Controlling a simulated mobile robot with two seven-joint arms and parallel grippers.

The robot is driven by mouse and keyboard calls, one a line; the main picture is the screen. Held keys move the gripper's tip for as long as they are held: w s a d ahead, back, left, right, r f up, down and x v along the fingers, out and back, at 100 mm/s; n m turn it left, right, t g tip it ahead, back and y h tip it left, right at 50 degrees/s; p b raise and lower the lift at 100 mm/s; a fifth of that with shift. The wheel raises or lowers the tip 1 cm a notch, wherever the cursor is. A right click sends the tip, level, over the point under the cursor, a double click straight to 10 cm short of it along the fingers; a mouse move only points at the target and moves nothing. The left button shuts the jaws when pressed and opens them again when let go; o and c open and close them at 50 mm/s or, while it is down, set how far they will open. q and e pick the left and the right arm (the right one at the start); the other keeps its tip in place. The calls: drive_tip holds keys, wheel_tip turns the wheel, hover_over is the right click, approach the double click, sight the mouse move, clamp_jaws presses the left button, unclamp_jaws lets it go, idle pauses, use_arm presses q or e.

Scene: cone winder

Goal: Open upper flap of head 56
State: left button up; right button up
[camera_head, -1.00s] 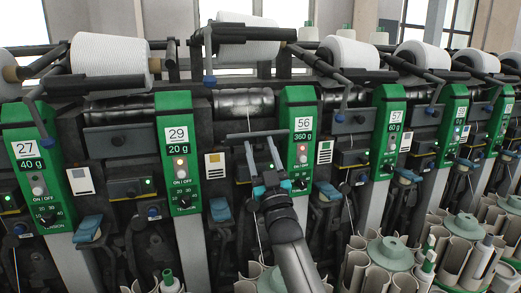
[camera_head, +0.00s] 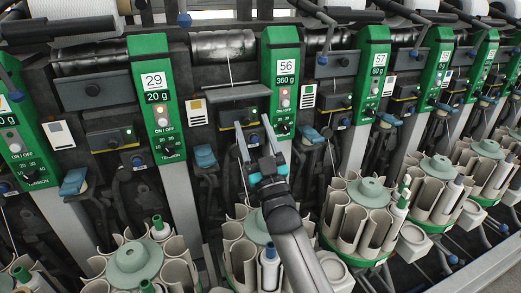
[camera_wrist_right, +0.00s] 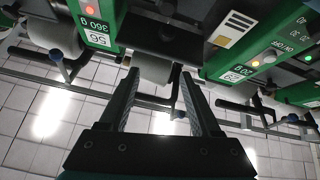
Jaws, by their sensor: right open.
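The green panel of head 56 (camera_head: 282,48) stands right of centre in the head view, with its 360 g label and a lit red button. To its left is a long dark grey bar-like plate (camera_head: 232,93), above a dark box (camera_head: 240,112) with a green light. I cannot tell for sure which part is the upper flap. My right gripper (camera_head: 254,128) is open and empty, its fingers pointing up in front of the dark box. Contact cannot be judged. In the right wrist view the open gripper (camera_wrist_right: 159,80) shows, with the 56 panel (camera_wrist_right: 95,22) at upper left. My left gripper is out of view.
Head 29's panel (camera_head: 155,80) is to the left and head 57's panel (camera_head: 372,72) to the right. Round carriers of cream tubes with a green hub (camera_head: 370,190) line the front below. Blue-topped levers (camera_head: 205,157) stick out between the heads.

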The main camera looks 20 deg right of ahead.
drive_tip(key=shift+v, duration=2.75)
